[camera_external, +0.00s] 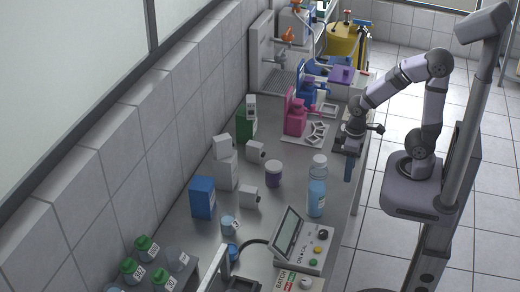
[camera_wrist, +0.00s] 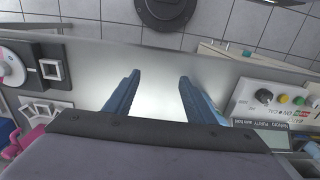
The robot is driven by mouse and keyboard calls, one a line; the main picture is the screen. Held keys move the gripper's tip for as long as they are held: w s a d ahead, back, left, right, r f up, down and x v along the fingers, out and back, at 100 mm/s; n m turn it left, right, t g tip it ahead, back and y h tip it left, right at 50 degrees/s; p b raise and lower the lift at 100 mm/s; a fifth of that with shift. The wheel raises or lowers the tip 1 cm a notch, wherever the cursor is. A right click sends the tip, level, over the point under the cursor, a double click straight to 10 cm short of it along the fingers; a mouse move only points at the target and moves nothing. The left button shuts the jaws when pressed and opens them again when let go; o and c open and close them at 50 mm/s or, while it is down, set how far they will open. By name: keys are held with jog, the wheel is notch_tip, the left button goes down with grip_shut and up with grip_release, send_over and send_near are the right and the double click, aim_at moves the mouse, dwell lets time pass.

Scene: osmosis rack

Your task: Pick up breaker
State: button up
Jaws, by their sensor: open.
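No vessel is clearly recognisable as the beaker. A small pale blue container (camera_external: 229,224) with a dark mark stands on the metal bench, left of the display device, and may be it. My gripper (camera_external: 349,172) hangs over the bench's right edge, blue fingers pointing down, well behind and to the right of that container. In the wrist view my gripper's fingers (camera_wrist: 159,78) are apart with nothing between them. Only bare bench and its edge show there, and no beaker is visible in that view.
A clear bottle with blue liquid (camera_external: 317,194) and a purple-banded jar (camera_external: 274,174) stand mid-bench. A display device (camera_external: 297,240) with buttons sits near the front; its button panel (camera_wrist: 275,99) also shows in the wrist view. A pink apparatus (camera_external: 296,115) is left of my gripper.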

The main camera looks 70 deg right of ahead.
notch_tip(320, 180, up, 14)
jog(key=f+n+t+h+b, duration=0.1)
jog(key=n+t+h+b, duration=0.5)
jog(key=n+h+b, duration=1)
send_over(251, 110)
jog(key=p+v, duration=0.4)
jog(key=v, duration=0.1)
jog(key=n, duration=0.6)
jog(key=shift+h, duration=0.4)
notch_tip(251, 110, down, 7)
jog(key=shift+d+f+p, duration=0.15)
jog(key=shift+d+p, duration=0.05)
jog(key=shift+p, duration=0.6)
jog(key=shift+w+d+f, duration=0.1)
jog(key=shift+d+f, duration=0.05)
jog(key=shift+f, duration=0.2)
jog(key=shift+p+x, duration=1.2)
jog(key=shift+x, duration=2.45)
jog(key=shift+w+r, duration=0.1)
